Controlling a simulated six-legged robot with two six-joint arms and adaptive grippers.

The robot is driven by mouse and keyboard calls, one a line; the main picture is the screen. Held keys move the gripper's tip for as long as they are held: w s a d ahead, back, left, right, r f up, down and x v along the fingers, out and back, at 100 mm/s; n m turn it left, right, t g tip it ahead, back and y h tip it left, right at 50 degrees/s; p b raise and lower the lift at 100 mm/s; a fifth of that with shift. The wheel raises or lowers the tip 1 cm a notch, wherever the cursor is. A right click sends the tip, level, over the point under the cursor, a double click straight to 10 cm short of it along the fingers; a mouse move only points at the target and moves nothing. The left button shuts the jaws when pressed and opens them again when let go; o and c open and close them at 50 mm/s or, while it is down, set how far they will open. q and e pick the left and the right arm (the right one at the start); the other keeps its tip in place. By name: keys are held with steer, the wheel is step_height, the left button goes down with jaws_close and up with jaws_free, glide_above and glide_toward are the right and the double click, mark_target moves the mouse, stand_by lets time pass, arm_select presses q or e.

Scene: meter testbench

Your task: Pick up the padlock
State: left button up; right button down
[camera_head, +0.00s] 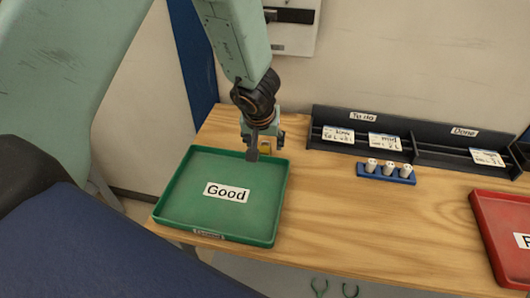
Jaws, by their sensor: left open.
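The padlock cannot be made out for sure; a small yellow patch (265,150) shows right beside my left gripper's fingers and may be part of it. My left gripper (259,151) points down over the far right corner of the green tray labelled Good (170,208). It is open. Whether the yellow patch lies between the fingers or behind them I cannot tell. My right gripper is out of view.
A black rack (400,123) with To do and Done labels and several cards stands at the back. A blue holder (402,179) with white cylinders sits before it. A red tray (484,222) is at the right. The wooden table (365,235) is bare between the trays.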

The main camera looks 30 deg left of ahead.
mark_target(263, 151)
arm_select(q)
steer(key=shift+d+f, duration=0.15)
steer(key=shift+f, duration=0.3)
steer(key=f, duration=0.1)
steer(key=w+a+f+b, duration=0.1)
steer(key=a+f+b, duration=0.1)
steer(key=f, duration=0.1)
steer(key=shift+w, duration=0.3)
steer(key=shift+w+f+b, duration=0.1)
steer(key=shift+f+b, duration=0.15)
steer(key=shift+b, duration=0.1)
steer(key=shift+d+r, duration=0.25)
steer(key=shift+d, duration=0.15)
steer(key=shift+a+f, duration=0.15)
steer(key=shift+a, duration=0.2)
steer(key=c, duration=0.5)
steer(key=shift+d, duration=0.3)
steer(key=c, duration=0.6)
steer(key=shift+a, duration=0.2)
jaws_close()
